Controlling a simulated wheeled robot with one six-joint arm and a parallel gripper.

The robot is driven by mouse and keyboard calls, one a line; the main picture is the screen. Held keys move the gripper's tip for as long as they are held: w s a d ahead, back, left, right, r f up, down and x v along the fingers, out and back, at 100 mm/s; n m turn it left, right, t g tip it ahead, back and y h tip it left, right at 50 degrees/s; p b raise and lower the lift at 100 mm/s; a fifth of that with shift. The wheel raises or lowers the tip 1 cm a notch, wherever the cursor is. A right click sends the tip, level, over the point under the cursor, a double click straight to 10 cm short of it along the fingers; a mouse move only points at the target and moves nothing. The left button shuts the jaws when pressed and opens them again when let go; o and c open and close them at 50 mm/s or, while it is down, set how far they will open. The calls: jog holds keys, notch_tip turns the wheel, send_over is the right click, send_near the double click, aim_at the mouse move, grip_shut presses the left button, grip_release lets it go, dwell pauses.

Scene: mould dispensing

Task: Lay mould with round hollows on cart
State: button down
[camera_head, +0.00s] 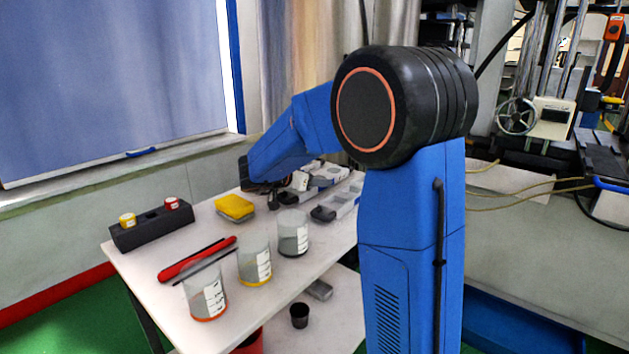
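A white two-level table, which looks like the cart (140,262), stands in front of me. Several grey-and-white blocks, possibly moulds, lie at its back right; one (335,207) is nearest and another (325,176) is farther back. I cannot make out round hollows on any of them. My blue arm reaches over the table, and my gripper (270,197) is low over its back part, left of these blocks and right of the yellow sponge. The fingers are small and dark, so whether they hold anything cannot be told. My arm hides part of the back right.
Three clear beakers, with orange (205,296), yellow (255,262) and dark (293,234) bases, stand along the front. A red-handled tool (198,260) lies by them. A dark rack (150,228) with yellow and red caps is at left. A yellow sponge (234,207) lies behind.

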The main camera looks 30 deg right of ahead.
jog(key=c, duration=0.7)
grip_release()
jog(key=shift+f, duration=0.1)
notch_tip(320, 180, up, 5)
send_over(289, 196)
jog(key=shift+s, duration=0.4)
jog(key=shift+f, duration=0.1)
